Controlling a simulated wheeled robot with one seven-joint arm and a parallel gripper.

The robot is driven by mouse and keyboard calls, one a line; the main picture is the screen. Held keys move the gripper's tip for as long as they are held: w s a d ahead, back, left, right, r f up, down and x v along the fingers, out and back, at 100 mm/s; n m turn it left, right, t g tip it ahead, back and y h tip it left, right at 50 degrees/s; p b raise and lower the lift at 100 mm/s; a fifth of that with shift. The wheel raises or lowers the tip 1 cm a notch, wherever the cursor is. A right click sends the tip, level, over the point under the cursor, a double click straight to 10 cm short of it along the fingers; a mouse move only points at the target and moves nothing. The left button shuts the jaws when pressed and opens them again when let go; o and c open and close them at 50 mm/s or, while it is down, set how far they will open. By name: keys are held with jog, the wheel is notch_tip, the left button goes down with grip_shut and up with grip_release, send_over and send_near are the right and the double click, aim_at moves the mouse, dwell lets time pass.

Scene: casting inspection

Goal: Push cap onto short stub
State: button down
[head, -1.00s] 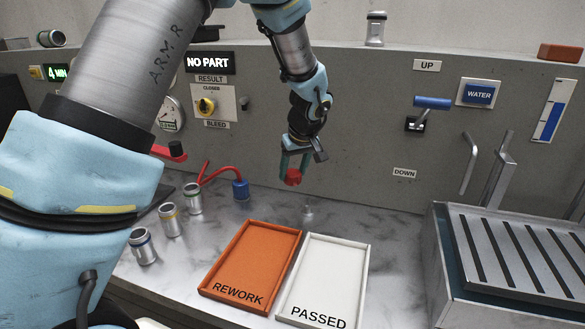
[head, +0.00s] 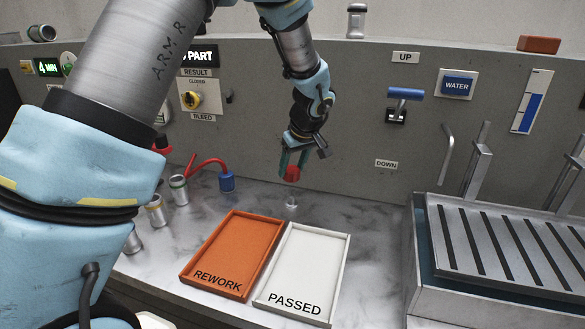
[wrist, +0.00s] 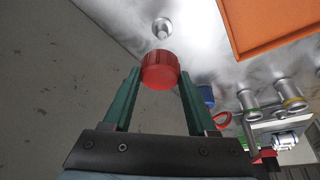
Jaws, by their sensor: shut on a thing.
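The red ribbed cap (head: 291,173) is held between the green fingertips of my gripper (head: 292,167), which is shut on it. In the wrist view the cap (wrist: 160,72) sits between the two fingertips (wrist: 160,76). The short stub (head: 291,203) is a small pale metal post standing on the marble worktop behind the trays. In the head view it is just below the cap, with a gap between them. The wrist view shows the stub (wrist: 162,27) beyond the cap, apart from it and nearly in line.
The orange REWORK tray (head: 190,272) and white PASSED tray (head: 343,262) lie in front of the stub. Several metal castings (head: 179,190) and a blue connector on a red hose (head: 226,181) are to the left. The grey panel (head: 345,130) rises behind; a slatted basin (head: 500,295) is right.

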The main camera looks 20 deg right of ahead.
jog(key=b, duration=0.5)
send_over(293, 198)
jog(key=shift+a+f, duration=0.15)
jog(key=shift+f, duration=2.5)
jog(key=shift+f+p, duration=0.3)
jog(key=shift+f, duration=1.2)
jog(key=shift+c, duration=0.6)
grip_release()
jog(key=b+v, duration=0.2)
jog(key=v, duration=0.8)
jog(key=shift+r, duration=0.4)
jog(key=shift+s, duration=0.15)
